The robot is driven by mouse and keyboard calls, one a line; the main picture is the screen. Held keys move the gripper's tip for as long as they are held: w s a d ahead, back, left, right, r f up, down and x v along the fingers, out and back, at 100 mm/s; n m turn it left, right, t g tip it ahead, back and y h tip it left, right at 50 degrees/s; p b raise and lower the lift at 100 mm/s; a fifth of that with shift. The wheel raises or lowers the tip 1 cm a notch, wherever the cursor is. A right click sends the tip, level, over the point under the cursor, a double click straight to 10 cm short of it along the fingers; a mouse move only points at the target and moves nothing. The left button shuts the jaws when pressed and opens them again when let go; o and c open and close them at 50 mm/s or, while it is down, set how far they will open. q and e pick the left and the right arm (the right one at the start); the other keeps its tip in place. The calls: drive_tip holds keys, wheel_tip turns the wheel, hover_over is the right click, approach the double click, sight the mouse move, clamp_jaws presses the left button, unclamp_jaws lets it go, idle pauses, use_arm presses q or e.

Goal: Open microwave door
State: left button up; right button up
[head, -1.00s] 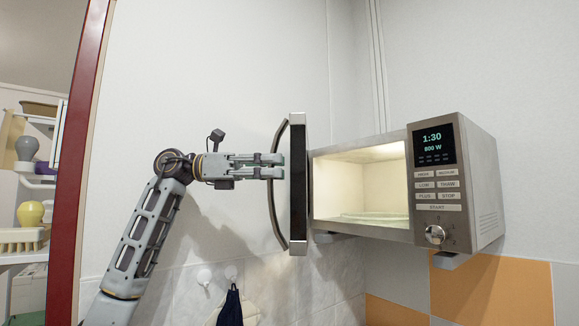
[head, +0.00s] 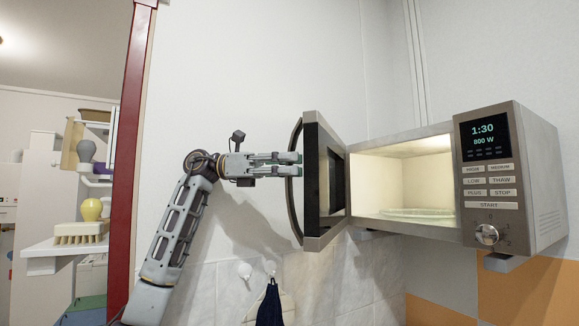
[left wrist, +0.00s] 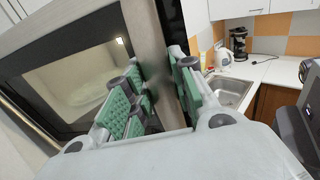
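The microwave (head: 548,180) hangs on the wall at the right, with its lit, empty-looking cavity facing me. Its door (head: 312,228) stands open toward the left, with part of its dark inner face showing. The curved door handle (head: 293,215) is on the door's outer side. My left gripper (head: 290,165) is at the middle of the handle, its fingers on either side of the bar. In the left wrist view the handle (left wrist: 150,40) runs between the green finger pads, which look closed on it. My right gripper is in neither view.
A dark cloth (head: 270,305) hangs from a wall hook below the door. A red post (head: 130,160) and a shelf with a brush (head: 80,233) stand at the left. The left wrist view shows a sink (left wrist: 230,92), a kettle (left wrist: 224,58) and a coffee maker (left wrist: 239,42).

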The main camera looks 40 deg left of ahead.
use_arm(q)
drive_tip(key=o, duration=0.4)
drive_tip(key=shift+a, duration=0.1)
drive_tip(key=shift+c, duration=0.2)
drive_tip(key=shift+r, duration=0.1)
drive_tip(key=shift+r, duration=0.1)
drive_tip(key=shift+r, duration=4.75)
drive_tip(key=c, duration=1)
clamp_jaws()
